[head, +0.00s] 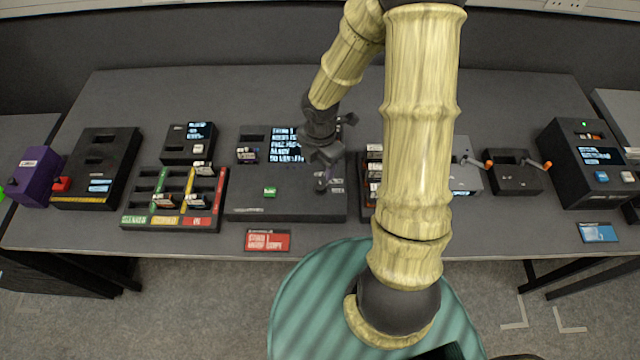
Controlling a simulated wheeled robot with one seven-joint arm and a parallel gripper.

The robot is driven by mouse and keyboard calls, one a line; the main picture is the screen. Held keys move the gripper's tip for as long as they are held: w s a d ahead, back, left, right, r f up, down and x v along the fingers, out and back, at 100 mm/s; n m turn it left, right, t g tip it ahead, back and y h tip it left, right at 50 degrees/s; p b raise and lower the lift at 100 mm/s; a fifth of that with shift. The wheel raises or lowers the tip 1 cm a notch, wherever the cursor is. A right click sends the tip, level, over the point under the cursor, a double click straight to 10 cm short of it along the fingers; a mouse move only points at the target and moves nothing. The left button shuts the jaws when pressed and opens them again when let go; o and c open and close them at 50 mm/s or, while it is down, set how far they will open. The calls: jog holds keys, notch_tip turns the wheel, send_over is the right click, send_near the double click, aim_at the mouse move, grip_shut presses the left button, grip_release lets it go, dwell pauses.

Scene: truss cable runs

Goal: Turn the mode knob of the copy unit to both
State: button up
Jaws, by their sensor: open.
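The copy unit is a wide dark box (285,205) in the middle of the table, with a lit text display (284,150) on its raised back part and a green button (269,192) on its front deck. My gripper (325,178) is over the right side of this unit, pointing down, with its jaws open. The mode knob cannot be made out clearly; the gripper covers the area beside small pale labels (337,185) at the deck's right. I cannot tell whether the fingers touch anything or where the knob points.
A tray (128,215) with green, yellow and red sections stands left of the unit. A small display box (174,143) is behind it. A rack (366,205) is close on the right, partly behind my arm. A red sign (268,242) lies in front.

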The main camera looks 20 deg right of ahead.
aim_at(320, 185)
notch_tip(320, 185, down, 9)
jog(key=shift+f+b, duration=0.15)
jog(key=shift+b, duration=1)
jog(key=shift+c, duration=0.4)
jog(key=c, duration=0.9)
